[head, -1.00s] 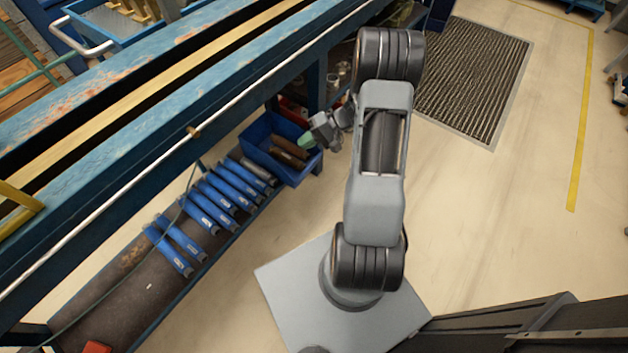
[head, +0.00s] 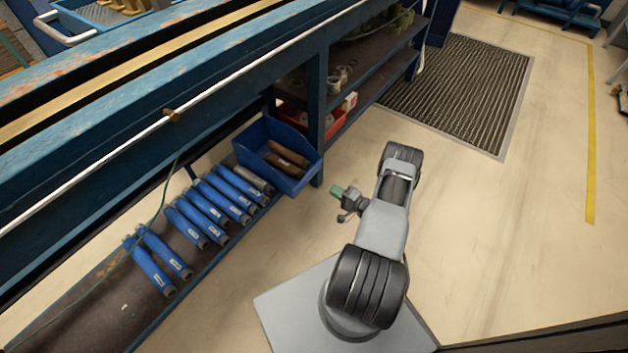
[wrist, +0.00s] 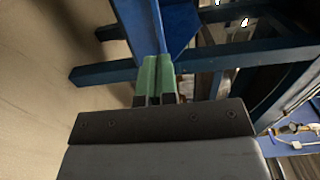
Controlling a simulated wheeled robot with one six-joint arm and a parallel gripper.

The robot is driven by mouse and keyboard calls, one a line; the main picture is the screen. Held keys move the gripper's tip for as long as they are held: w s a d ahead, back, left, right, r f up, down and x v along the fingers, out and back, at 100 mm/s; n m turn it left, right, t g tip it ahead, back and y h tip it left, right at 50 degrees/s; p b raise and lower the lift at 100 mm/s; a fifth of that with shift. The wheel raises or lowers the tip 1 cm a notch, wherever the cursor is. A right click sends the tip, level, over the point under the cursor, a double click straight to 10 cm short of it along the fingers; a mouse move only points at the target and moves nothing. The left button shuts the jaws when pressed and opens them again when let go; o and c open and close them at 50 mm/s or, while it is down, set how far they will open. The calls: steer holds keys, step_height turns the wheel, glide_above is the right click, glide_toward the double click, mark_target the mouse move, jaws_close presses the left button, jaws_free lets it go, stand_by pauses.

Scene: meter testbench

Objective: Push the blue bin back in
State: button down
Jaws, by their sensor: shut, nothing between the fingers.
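The blue bin (head: 296,184) sits on the low shelf of the blue bench, beside a bench leg. Its front juts a little past the shelf's front edge. Brown cylindrical pieces lie in it. My gripper (head: 336,191), with green fingertips, is shut and empty. It is over the open floor in front of the bin, to its right in the head view, with a gap between them. In the wrist view the shut fingertips (wrist: 157,62) point at a blue surface that looks like the bin (wrist: 170,25); the distance cannot be told there.
Several blue cylinders (head: 205,210) lie in a row on the shelf left of the bin. The bench leg (head: 317,130) stands right of it. A red container (head: 331,126) is behind that leg. The floor (head: 470,220) to the right is clear, with a ribbed mat (head: 455,90) farther back.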

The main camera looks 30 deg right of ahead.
steer(key=b+x, duration=0.2)
steer(key=x, duration=0.8)
steer(key=shift+w, duration=0.15)
steer(key=shift+a, duration=0.15)
